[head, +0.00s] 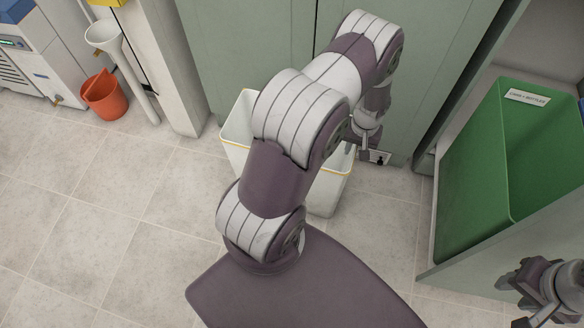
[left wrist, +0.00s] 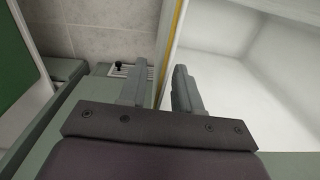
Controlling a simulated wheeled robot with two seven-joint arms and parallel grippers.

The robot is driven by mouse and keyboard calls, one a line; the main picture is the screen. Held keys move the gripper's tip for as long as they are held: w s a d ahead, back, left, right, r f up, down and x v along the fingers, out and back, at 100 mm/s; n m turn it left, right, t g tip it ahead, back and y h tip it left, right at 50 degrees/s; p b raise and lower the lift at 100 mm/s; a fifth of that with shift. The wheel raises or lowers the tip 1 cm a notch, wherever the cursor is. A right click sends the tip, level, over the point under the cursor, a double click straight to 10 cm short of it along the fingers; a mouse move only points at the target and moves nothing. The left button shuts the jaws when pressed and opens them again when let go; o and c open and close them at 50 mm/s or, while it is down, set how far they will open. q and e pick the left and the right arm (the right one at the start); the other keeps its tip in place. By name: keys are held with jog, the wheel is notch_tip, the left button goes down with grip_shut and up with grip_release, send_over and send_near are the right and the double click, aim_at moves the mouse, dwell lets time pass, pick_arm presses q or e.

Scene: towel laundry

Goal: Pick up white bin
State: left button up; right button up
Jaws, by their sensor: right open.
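The white bin (head: 238,131), with a yellow line along its rim, stands on the floor against the green cabinet, largely hidden behind my left arm in the head view. My left gripper (head: 364,143) is at the bin's right end, pointing down. In the left wrist view, the bin's wall (left wrist: 169,52) runs between the two spread fingers of my left gripper (left wrist: 158,88). Whether both fingers press on the wall is unclear. My right gripper (head: 540,290) is open at the lower right, away from the bin.
A green cabinet (head: 240,55) stands right behind the bin. A green bin (head: 500,165) with a label sits in a frame at the right. An orange bucket (head: 104,96) and a white funnel-topped pipe (head: 128,70) are at the upper left. The tiled floor (head: 80,215) at the left is clear.

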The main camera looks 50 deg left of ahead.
pick_arm(q)
notch_tip(320, 180, down, 4)
jog(key=shift+a+r+b, duration=0.15)
jog(key=shift+r+b, duration=0.1)
jog(key=shift+b, duration=0.3)
jog(key=shift+r, duration=0.2)
grip_shut()
dwell(0.6)
